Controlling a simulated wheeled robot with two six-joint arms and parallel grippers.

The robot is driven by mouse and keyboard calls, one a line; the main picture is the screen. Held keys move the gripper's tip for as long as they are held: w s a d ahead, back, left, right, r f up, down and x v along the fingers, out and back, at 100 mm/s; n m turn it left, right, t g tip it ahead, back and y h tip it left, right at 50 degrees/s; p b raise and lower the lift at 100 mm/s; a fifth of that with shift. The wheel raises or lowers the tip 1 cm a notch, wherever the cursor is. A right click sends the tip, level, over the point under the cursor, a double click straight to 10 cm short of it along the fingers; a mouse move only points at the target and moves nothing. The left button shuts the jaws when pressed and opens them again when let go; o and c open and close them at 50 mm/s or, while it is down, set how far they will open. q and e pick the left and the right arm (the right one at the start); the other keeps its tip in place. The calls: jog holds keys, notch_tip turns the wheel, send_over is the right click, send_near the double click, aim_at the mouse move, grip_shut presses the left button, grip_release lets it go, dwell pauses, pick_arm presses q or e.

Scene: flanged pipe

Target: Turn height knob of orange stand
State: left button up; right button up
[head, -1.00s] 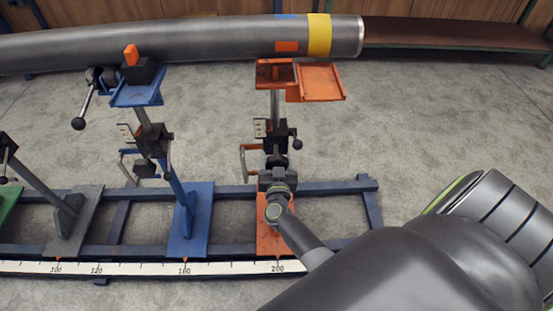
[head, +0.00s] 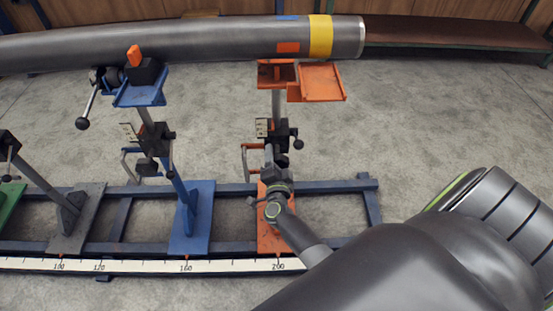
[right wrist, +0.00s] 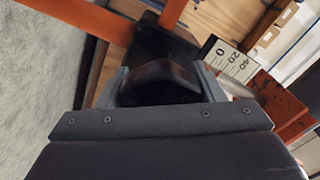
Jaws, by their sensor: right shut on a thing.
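The orange stand (head: 322,82) is right of the middle in the head view, with an orange plate on top, a grey post and an orange foot. My right gripper (head: 270,160) reaches its lower post from the front. In the right wrist view, the black height knob (right wrist: 160,82) sits between the two grey fingers of this gripper (right wrist: 162,76), which are shut on it. In the head view the knob is hidden behind the gripper. My left gripper is not in view.
A blue stand (head: 192,225) and a grey stand (head: 75,225) stand to the left on a dark blue rail frame (head: 345,186). A long grey pipe (head: 200,40) lies across the back. A small black side handle (head: 298,144) is close to my gripper. The floor at right is clear.

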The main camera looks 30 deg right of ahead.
jog(key=shift+m, duration=2.1)
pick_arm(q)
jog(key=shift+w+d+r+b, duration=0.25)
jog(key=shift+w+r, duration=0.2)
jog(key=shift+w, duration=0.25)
pick_arm(e)
jog(key=shift+m, duration=0.3)
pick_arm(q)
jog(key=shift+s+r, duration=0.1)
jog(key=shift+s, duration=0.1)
pick_arm(e)
jog(key=o, duration=1)
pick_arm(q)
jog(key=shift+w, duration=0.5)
pick_arm(e)
jog(key=shift+a, duration=0.15)
